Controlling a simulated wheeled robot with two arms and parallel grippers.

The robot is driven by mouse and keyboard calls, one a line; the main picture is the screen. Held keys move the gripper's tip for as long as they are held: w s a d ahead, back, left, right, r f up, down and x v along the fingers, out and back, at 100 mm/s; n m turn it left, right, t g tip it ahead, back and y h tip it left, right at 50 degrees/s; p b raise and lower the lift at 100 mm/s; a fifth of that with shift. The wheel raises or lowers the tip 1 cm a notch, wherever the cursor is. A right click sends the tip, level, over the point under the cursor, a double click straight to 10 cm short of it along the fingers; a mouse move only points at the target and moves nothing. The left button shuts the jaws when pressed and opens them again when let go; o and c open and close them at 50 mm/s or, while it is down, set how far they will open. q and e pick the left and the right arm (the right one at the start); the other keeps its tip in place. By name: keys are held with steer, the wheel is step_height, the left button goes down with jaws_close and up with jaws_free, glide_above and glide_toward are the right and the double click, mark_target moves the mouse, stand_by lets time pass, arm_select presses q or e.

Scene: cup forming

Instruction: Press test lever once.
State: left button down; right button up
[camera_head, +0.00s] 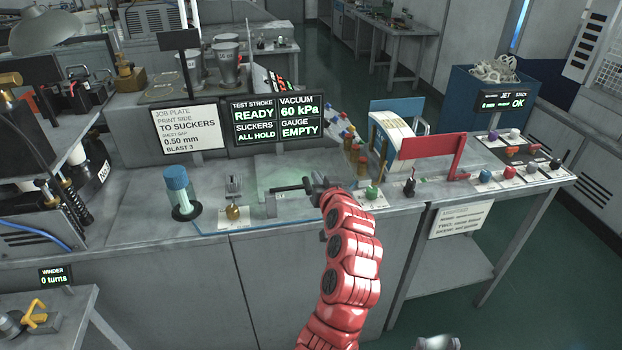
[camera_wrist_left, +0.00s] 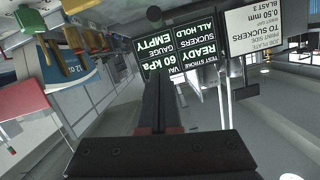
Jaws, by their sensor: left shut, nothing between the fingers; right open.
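My left gripper (camera_head: 292,187) is at the end of the red arm, over the front of the grey bench. It is shut and empty, its dark fingers pointing left. They also show from behind in the left wrist view (camera_wrist_left: 158,100). A small upright grey piece (camera_head: 271,206) stands below the fingertips; I cannot tell whether they touch. Left of it is a small plate with a brass knob (camera_head: 233,212) and a short grey lever-like part (camera_head: 233,184). No label marks the test lever clearly. The test stroke display (camera_head: 254,123) reads READY.
A red bracket (camera_head: 428,147), a green knob (camera_head: 371,193) and several coloured knobs lie to the right. The bench front left of the arm is fairly clear.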

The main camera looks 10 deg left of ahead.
mark_target(289, 188)
arm_select(q)
steer(key=w+f+p, duration=0.1)
steer(key=w+a+f, duration=0.1)
steer(key=w+a+f+p, duration=0.1)
steer(key=w, duration=0.1)
steer(key=shift+w+f+p, duration=0.1)
steer(key=shift+f+p, duration=0.2)
steer(key=shift+a+f, duration=0.15)
steer(key=shift+f, duration=0.55)
